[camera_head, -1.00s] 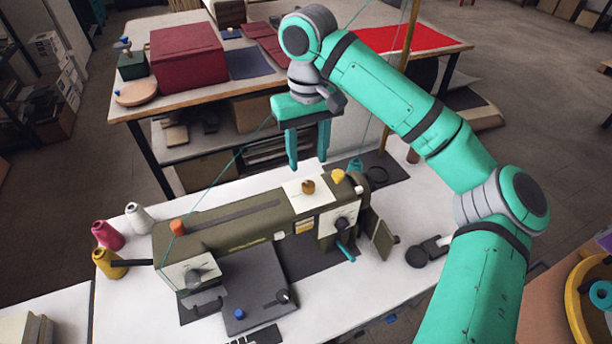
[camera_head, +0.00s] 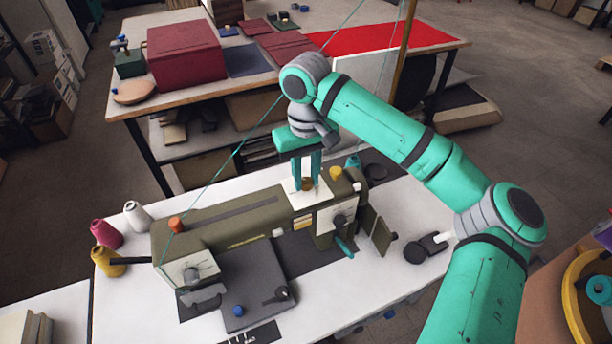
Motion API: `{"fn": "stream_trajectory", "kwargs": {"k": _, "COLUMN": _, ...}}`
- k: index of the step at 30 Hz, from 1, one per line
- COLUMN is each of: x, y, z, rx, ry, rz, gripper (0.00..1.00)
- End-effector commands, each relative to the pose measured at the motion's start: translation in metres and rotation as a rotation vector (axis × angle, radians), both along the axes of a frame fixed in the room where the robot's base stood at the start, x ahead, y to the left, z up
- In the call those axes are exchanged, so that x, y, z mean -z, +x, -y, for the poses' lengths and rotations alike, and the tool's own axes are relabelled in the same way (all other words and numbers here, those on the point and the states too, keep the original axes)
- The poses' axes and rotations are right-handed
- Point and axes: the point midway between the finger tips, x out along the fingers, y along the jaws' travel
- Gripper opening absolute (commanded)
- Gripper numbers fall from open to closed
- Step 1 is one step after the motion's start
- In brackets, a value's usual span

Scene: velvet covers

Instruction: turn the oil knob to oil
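The olive sewing machine (camera_head: 235,218) stands on a white table. On its top right is a white plate (camera_head: 316,200) with a small brass-coloured knob (camera_head: 307,184), which I take for the oil knob. Any marks on the plate are too small to read. My gripper (camera_head: 307,187) points straight down over this plate, its two teal fingers on either side of the knob. A gap shows between the fingers, and the knob is partly hidden by them. I cannot tell whether the fingers touch it.
A yellow knob (camera_head: 336,173) and a white knob (camera_head: 357,187) stand close by on the machine's right end. An orange knob (camera_head: 175,223) is at its left. A teal thread runs up from the machine's left end. Thread cones (camera_head: 106,233) stand at the left.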

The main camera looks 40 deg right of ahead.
Motion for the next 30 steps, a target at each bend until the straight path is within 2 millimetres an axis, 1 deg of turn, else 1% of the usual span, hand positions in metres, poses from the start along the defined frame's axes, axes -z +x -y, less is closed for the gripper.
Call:
{"fn": "stream_trajectory", "kwargs": {"k": 1, "x": -0.0001, "y": 0.0000, "z": -0.0002, "rx": 0.000, "ry": 0.001, "rz": 0.000, "gripper": 0.08}}
{"fn": "stream_trajectory", "kwargs": {"k": 2, "x": -0.0002, "y": 0.0000, "z": -0.0002, "rx": 0.000, "ry": 0.001, "rz": 0.000, "gripper": 0.02}}
{"fn": "stream_trajectory", "kwargs": {"k": 8, "x": -0.0002, "y": 0.0002, "z": -0.0005, "rx": -0.007, "ry": 0.001, "rz": 0.000, "gripper": 0.02}}
{"fn": "stream_trajectory", "kwargs": {"k": 14, "x": -0.0003, "y": 0.0006, "z": -0.0012, "rx": -0.061, "ry": 0.003, "rz": 0.002, "gripper": 0.02}}
{"fn": "stream_trajectory", "kwargs": {"k": 20, "x": 0.0002, "y": 0.0003, "z": -0.0014, "rx": -0.186, "ry": 0.004, "rz": 0.002, "gripper": 0.02}}
{"fn": "stream_trajectory", "kwargs": {"k": 30, "x": -0.0009, "y": 0.0004, "z": -0.0011, "rx": -0.496, "ry": 0.001, "rz": 0.002, "gripper": 0.02}}
